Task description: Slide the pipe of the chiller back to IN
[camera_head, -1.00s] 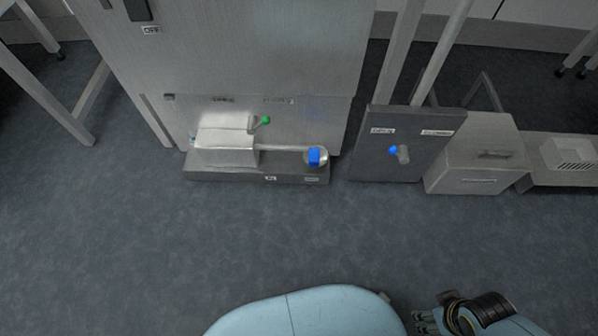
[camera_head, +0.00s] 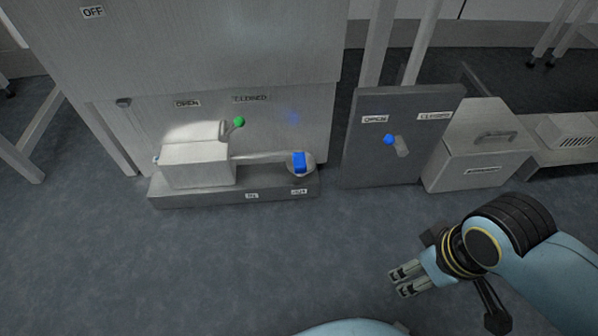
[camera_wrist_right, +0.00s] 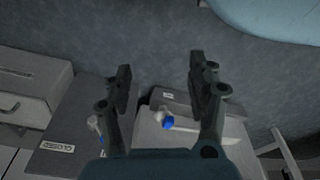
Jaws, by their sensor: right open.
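The chiller is a pale metal box (camera_head: 198,163) on a dark grey base (camera_head: 225,192). Its thin pipe (camera_head: 262,157) sticks out to the right and ends in a round piece with a blue grip (camera_head: 300,162). The blue grip stands above the right-hand base label, which seems to read OUT; the left one (camera_head: 251,196) seems to read IN. My right gripper (camera_head: 404,280) is open and empty, to the right and in front of the pipe end, apart from it. In the right wrist view the blue grip (camera_wrist_right: 168,123) shows beyond the open fingers (camera_wrist_right: 160,85). My left gripper is out of view.
A green-knobbed lever (camera_head: 238,122) stands behind the chiller box, under OPEN and CLOSED labels. Right of the chiller is a dark panel (camera_head: 365,160) with a blue-knobbed valve (camera_head: 389,140), then a metal box with a handle (camera_head: 480,150). The floor in front is clear.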

